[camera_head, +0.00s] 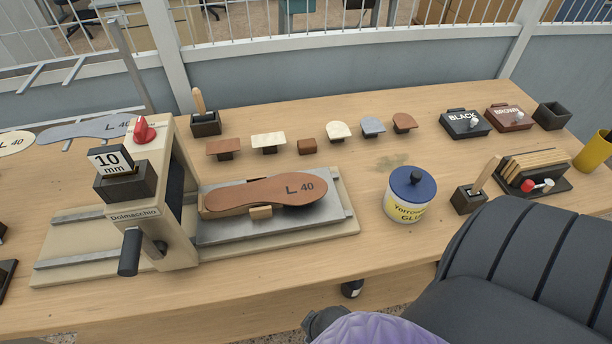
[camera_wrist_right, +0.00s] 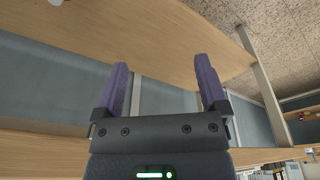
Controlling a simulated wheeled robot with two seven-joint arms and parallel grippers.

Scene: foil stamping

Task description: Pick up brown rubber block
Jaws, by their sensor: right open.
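A small brown block (camera_head: 307,146) sits on the wooden table in the middle of a row of small pieces. Two brown-topped pieces on dark supports, one at the left (camera_head: 224,148) and one at the right end (camera_head: 404,122), are in the same row. My right gripper (camera_wrist_right: 162,85) shows in the right wrist view with its two purple fingers apart and nothing between them. It is away from the block, and wood surfaces show beyond it. My left gripper is in neither view.
A press (camera_head: 160,190) and a plate with a brown sole (camera_head: 265,193) stand in front of the row. A blue-lidded glue jar (camera_head: 408,200) stands right of them. Black (camera_head: 465,122) and brown (camera_head: 508,117) boxes stand at the right. My dark arm covers the lower right.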

